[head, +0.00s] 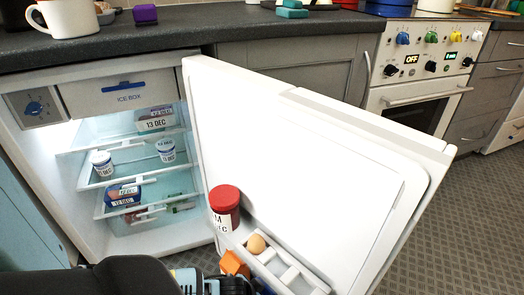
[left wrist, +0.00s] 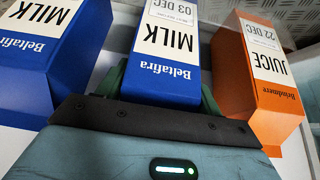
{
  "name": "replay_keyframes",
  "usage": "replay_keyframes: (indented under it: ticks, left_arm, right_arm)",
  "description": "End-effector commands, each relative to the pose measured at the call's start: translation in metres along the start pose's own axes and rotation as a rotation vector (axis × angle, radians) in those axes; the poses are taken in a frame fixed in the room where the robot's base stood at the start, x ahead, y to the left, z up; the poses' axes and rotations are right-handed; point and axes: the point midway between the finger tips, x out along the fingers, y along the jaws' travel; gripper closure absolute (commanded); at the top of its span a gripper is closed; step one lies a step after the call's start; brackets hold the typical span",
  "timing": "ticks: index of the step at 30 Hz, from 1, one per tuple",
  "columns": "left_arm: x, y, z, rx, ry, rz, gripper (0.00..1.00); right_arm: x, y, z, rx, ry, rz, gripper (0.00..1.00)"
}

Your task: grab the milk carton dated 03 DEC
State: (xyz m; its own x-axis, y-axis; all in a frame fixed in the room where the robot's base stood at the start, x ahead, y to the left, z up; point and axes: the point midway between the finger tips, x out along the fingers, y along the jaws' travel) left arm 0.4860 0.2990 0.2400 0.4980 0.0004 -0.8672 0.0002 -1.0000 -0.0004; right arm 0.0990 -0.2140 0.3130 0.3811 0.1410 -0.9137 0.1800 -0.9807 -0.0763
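In the left wrist view, the blue and white milk carton labelled 03 DEC (left wrist: 165,55) is in the middle. My left gripper (left wrist: 163,88) has a dark green finger against each side of it, with no clear gap, and looks shut on it. Another blue milk carton (left wrist: 35,55) stands to the left, its date out of frame. In the head view my left gripper (head: 205,283) is at the bottom edge by the open fridge door, and the carton in it is hidden. My right gripper is in neither view.
An orange juice carton dated 22 DEC (left wrist: 265,85) stands close on the right. The fridge door (head: 310,160) is open, holding a red-lidded jar (head: 224,200) and an egg (head: 256,244) in a rack. Tubs sit on the fridge shelves (head: 100,184).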

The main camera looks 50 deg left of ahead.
Motion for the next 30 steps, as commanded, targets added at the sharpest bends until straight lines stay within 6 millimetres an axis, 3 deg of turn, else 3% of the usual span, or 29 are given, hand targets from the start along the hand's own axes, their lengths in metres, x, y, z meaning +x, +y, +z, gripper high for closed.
replay_keyframes:
  ticks: [1,11,22,30]
  left_arm:
    - [0.0,0.0,0.0,0.0,0.0,0.0,0.41]
    - [0.0,0.0,-0.002,0.0,0.003,0.001,0.82]
    - [-0.006,0.0,-0.003,-0.001,0.004,0.001,0.82]
    - [-0.04,0.001,-0.021,-0.002,0.009,0.002,0.82]
  right_arm:
    - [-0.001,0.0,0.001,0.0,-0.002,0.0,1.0]
    - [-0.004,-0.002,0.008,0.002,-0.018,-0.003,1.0]
    - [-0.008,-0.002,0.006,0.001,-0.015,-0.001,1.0]
    - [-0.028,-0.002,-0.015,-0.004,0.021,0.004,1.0]
